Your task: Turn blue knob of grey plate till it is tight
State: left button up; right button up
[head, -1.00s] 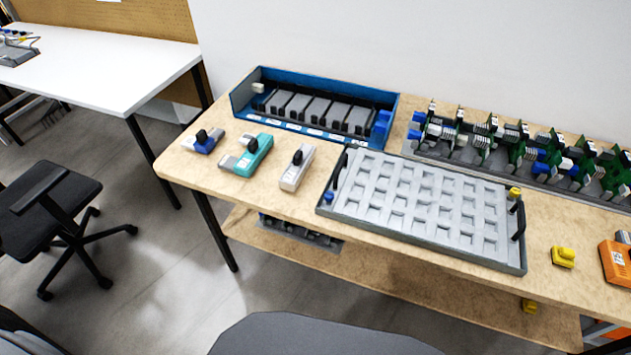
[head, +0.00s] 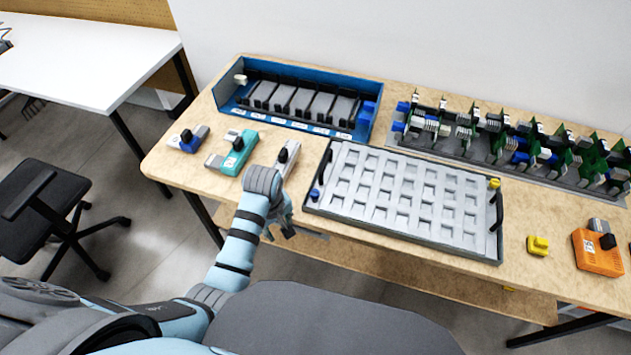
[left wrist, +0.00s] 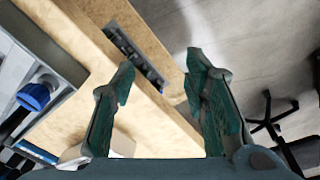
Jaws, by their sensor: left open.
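The grey plate (head: 400,237) is a tray-like panel with rows of pockets, lying on the wooden table. Its blue knob (head: 315,193) stands at the left end, by the black handle. The left wrist view shows the blue knob (left wrist: 36,96) at the left edge, beside the plate's grey side (left wrist: 52,55). My left gripper (head: 305,231) is at the table's front edge, just left of and in front of the knob. In the left wrist view its fingers (left wrist: 160,70) are apart with nothing between them. The knob lies outside them. My right gripper is not in view.
A light grey module (head: 289,152) stands close behind my left wrist, with a teal module (head: 238,150) further left. A blue rack (head: 232,101) and a row of circuit boards (head: 505,145) are behind. A yellow knob (head: 494,184) is at the plate's right end.

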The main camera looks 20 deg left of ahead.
aim_at(315, 193)
pick_arm(q)
jog(key=w+d+r+n+g, duration=0.1)
jog(key=w+d+r+n, duration=0.3)
jog(key=r, duration=0.4)
jog(key=w+d+r+n+g, duration=0.1)
jog(key=w+d+r+n, duration=0.2)
jog(key=w+r, duration=0.5)
jog(key=f+b, duration=0.1)
jog(key=f, duration=0.3)
jog(key=s+f+b, duration=0.1)
jog(key=f, duration=0.3)
jog(key=f+b, duration=0.2)
jog(key=f, duration=0.3)
jog(key=shift+s+a, duration=0.1)
jog(key=shift+s, duration=0.1)
grip_shut()
jog(key=shift+r, duration=0.1)
